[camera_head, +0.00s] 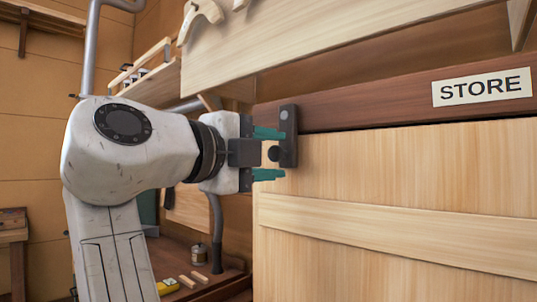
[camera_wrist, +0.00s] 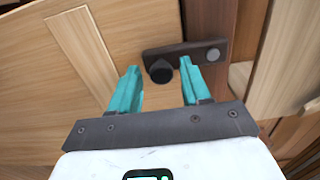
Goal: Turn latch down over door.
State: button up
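The latch (camera_head: 288,132) is a dark bar on the brown rail above the pale wood door (camera_head: 400,170). It points straight down from its round pivot, and its lower end lies over the door's top left corner. Its black knob (camera_head: 273,154) stands out near the lower end. My gripper (camera_head: 267,153) is open, with one teal finger above the knob and one below, apart from it. In the wrist view, the latch (camera_wrist: 183,53) crosses from the rail onto the door (camera_wrist: 50,80). The knob (camera_wrist: 161,72) sits between the open fingertips of my gripper (camera_wrist: 160,68).
A STORE label (camera_head: 482,87) is on the rail. A pale board with hooks (camera_head: 200,18) hangs above the door. A shelf (camera_head: 150,75) and a grey pipe (camera_head: 216,230) are behind my arm. A low bench (camera_head: 190,265) holds a small jar and wood pieces.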

jog(key=b+v, duration=0.1)
jog(key=v, duration=0.9)
jog(key=shift+s+a, duration=0.25)
jog(key=shift+s, duration=0.1)
dwell(0.3)
